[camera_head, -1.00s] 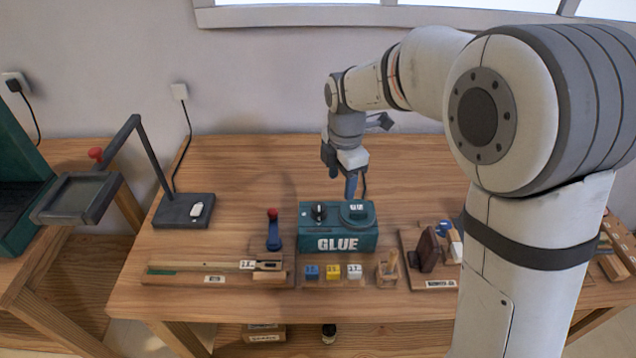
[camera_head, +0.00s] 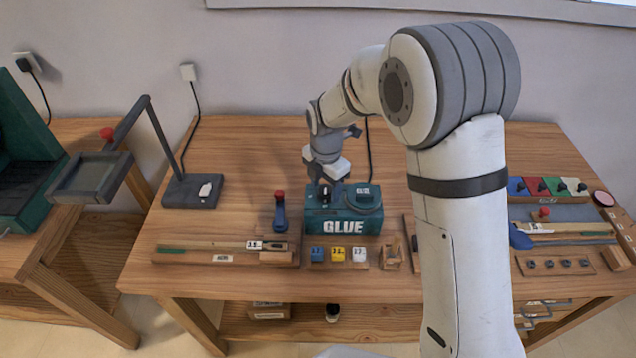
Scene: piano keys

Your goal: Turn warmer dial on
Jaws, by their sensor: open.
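The glue warmer is a teal box (camera_head: 343,224) marked GLUE, standing on the wooden workbench. Its black dial (camera_head: 324,193) is on the top face at the left. A round lid with a white label (camera_head: 364,192) is on the top at the right. My gripper (camera_head: 328,185) points down over the left part of the box, with its fingers at the dial. It is open. The fingers partly cover the dial, and I cannot tell whether they touch it or which way it is turned.
A blue tool with a red knob (camera_head: 280,210) stands just left of the box. Small blue, yellow and white blocks (camera_head: 338,254) sit in front. A lamp-like stand (camera_head: 190,192) is at the left. My arm hides part of the bench at the right.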

